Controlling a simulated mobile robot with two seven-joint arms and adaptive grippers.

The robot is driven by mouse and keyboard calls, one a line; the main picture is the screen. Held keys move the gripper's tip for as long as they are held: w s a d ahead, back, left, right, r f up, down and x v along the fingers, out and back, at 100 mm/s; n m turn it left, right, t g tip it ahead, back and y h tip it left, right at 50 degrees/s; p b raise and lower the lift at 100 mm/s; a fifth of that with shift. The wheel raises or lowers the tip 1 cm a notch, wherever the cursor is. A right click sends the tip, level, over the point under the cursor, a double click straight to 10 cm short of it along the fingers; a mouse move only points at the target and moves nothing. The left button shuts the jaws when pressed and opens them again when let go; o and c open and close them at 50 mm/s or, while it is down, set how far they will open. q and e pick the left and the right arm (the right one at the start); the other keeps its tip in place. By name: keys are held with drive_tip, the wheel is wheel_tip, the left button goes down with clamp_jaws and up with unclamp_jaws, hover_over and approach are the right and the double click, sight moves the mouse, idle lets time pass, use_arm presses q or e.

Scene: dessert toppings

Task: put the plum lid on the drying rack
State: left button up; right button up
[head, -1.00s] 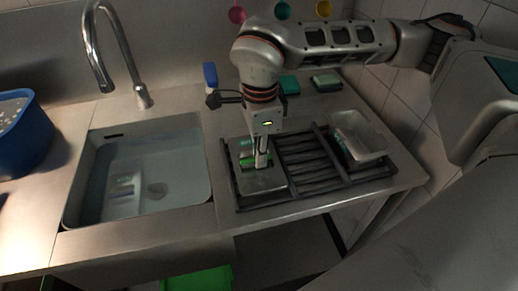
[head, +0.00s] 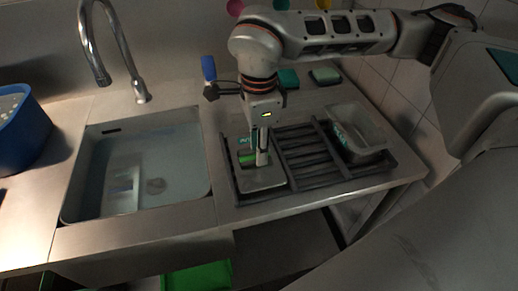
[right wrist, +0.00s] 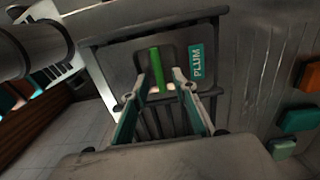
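The plum lid (head: 262,182) is a grey metal plate with a green bar handle. It lies on the left part of the dark slatted drying rack (head: 308,158). In the right wrist view the lid (right wrist: 180,54) shows a teal PLUM label beside its green handle. My right gripper (head: 258,161) points down over the lid. In the right wrist view my right gripper (right wrist: 161,80) has its fingers apart, one on each side of the handle, with gaps showing. My left gripper is out of view.
A grey metal container (head: 365,149) stands on the rack's right part. The sink (head: 140,180) is left of the rack. A blue tub (head: 20,135) stands at far left. Sponges (head: 326,76) and a blue-topped item (head: 208,68) are behind the rack. A green bin (head: 200,277) is below the counter.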

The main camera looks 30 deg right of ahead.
wheel_tip(320, 180, up, 11)
idle(0.3)
